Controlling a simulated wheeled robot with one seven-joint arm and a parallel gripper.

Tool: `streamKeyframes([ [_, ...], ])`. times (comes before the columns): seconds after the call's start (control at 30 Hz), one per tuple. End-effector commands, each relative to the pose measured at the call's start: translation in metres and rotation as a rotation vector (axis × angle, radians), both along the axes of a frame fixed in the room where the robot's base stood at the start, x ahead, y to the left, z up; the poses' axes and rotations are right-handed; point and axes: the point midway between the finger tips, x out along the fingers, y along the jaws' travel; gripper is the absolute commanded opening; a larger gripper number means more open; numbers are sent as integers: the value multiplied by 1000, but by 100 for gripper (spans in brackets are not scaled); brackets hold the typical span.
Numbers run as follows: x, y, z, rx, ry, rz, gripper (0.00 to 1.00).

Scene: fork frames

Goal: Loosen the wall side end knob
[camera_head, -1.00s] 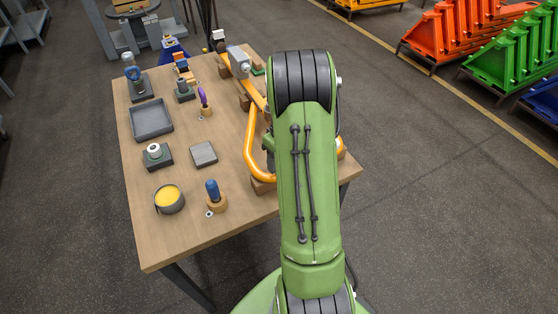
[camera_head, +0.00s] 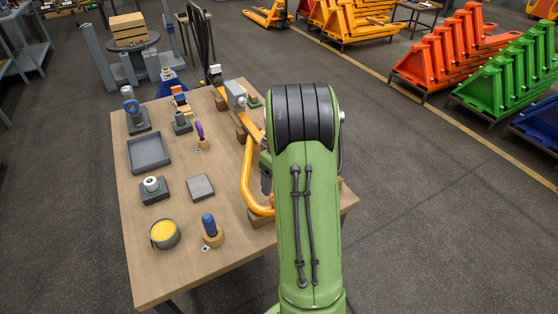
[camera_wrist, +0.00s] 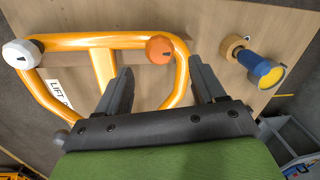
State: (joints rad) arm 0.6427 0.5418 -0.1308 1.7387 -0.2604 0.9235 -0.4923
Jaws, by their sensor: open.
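I cannot tell which knob is the wall side one. My gripper (camera_wrist: 160,70) is open and empty, its two fingers pointing over the handle on either side of the orange knob, apparently apart from it.
In the wrist view a blue-handled tool (camera_wrist: 260,69) stands in a wooden holder right of my gripper; it also shows in the head view (camera_head: 209,224). A grey tray (camera_head: 130,154), a yellow-filled cup (camera_head: 152,235) and a flat grey block (camera_head: 200,187) occupy the table's left side.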

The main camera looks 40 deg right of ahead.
Motion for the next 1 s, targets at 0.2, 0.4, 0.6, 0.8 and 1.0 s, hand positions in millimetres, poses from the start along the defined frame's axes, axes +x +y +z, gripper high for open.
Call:
streamKeyframes([
  [0.2, 0, -8, 65, -3, -3, 0, 69],
  [0.4, -1, -11, 97, 0, 0, 0, 69],
  [0.6, -1, -12, 101, 1, 2, 0, 69],
  [0.8, -1, -12, 101, 1, 2, 0, 69],
  [1.0, -1, -11, 101, 1, 2, 0, 69],
])
